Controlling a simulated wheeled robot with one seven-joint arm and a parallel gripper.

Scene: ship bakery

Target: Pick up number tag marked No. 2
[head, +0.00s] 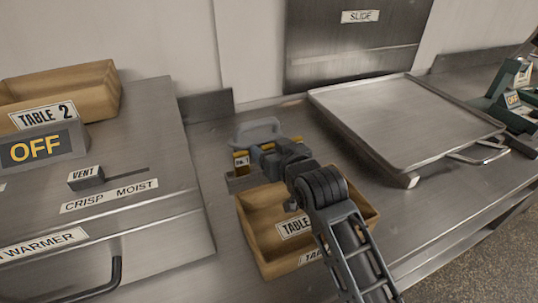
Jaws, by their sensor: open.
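A yellow number tag (241,160) stands in a small grey-brown holder (243,182) left of centre. Its small label seems to read No. 1, though the print is hardly legible. Another bit of yellow shows behind my gripper on its right. I cannot make out a tag marked No. 2; my gripper may hide it. My gripper (262,155) is open at the holder, reaching over it from the right. Its fingertips are hard to make out, and I cannot tell whether they touch a tag.
A wooden box labelled TABLE (251,237) lies under my arm. A metal tray (405,115) fills the counter to the right. The warmer (150,215), with a TABLE 2 box (95,88) on top, stands left. A grey loop-shaped piece (257,128) is behind my gripper.

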